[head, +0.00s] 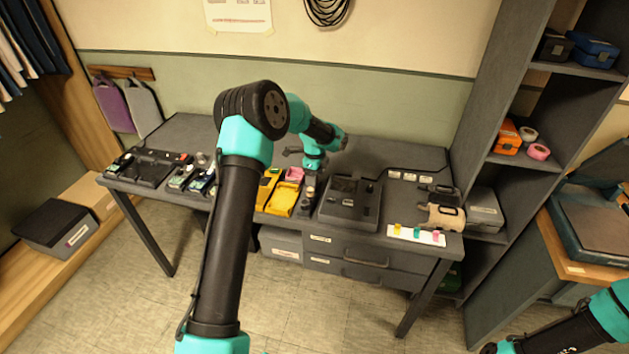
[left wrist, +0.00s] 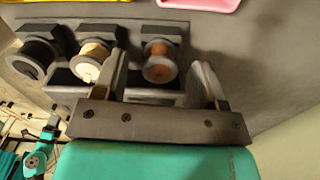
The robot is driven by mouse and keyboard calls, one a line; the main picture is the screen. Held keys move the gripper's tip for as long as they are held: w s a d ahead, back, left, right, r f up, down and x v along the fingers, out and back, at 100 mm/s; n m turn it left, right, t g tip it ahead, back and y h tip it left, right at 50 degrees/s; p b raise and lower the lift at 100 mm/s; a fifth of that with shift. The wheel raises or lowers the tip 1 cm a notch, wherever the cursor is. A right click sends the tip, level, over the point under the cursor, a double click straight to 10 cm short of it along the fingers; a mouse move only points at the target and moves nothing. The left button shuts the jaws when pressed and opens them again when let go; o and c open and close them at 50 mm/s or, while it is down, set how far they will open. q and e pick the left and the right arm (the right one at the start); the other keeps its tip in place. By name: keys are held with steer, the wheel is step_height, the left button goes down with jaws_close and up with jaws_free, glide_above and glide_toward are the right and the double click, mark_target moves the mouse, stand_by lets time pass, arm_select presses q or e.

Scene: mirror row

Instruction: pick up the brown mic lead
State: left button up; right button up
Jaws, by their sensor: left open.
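The brown mic lead (left wrist: 159,66) is a small wound coil in a dark holder, at the right end of a row of three. A cream coil (left wrist: 92,57) and a black coil (left wrist: 35,58) sit to its left. My left gripper (left wrist: 163,68) is open, and the brown coil shows between its fingers, not gripped. I cannot tell how far the fingertips are from it. In the head view my left gripper (head: 312,164) is over the workbench, near the coils, and the brown one is hard to make out there. My right gripper is out of view.
A pink tray (head: 294,174) and a yellow tray (head: 284,199) lie left of the coils on the bench. A dark box-like device (head: 350,203) stands to their right. A tall shelf (head: 494,130) rises at the bench's right end.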

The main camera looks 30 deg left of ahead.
arm_select(q)
steer(key=shift+f, duration=0.75)
steer(key=shift+c, duration=0.3)
steer(key=c, duration=1)
step_height(320, 180, up, 10)
steer(key=shift+r, duration=0.1)
